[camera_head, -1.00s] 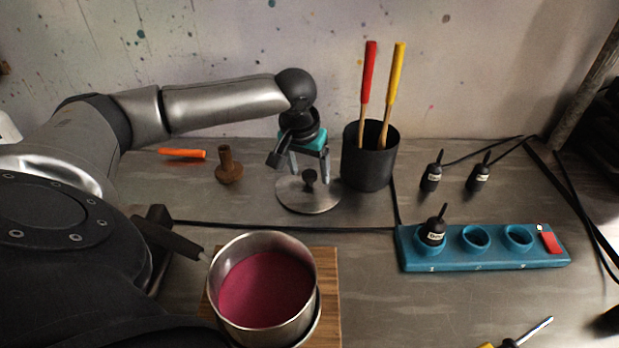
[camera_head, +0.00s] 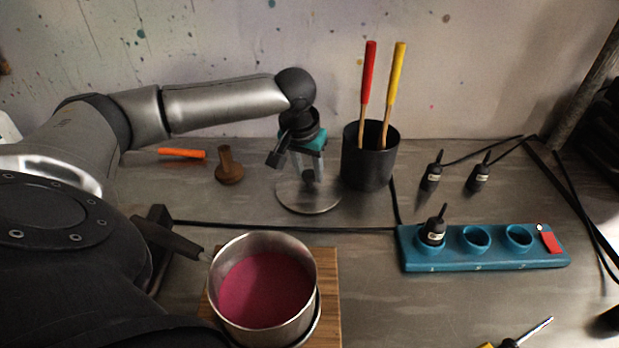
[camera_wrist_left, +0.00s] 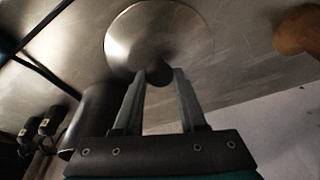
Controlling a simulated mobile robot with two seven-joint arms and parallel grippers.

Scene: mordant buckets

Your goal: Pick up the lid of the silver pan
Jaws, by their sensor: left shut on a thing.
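The silver pan's round metal lid (camera_head: 308,200) lies flat on the table behind the pan, with a dark knob at its centre. My left gripper (camera_head: 308,178) points down over the lid and is shut on the knob. In the left wrist view the fingertips (camera_wrist_left: 160,76) are on both sides of the dark knob, with the lid (camera_wrist_left: 160,30) beyond. The silver pan (camera_head: 262,285) is uncovered, holds a deep pink content and sits on a wooden board (camera_head: 328,300). My right gripper is not in view.
A black pot (camera_head: 368,165) with red- and yellow-handled tools stands just right of the lid. A brown wooden piece (camera_head: 229,168) and an orange stick (camera_head: 182,154) lie to the left.

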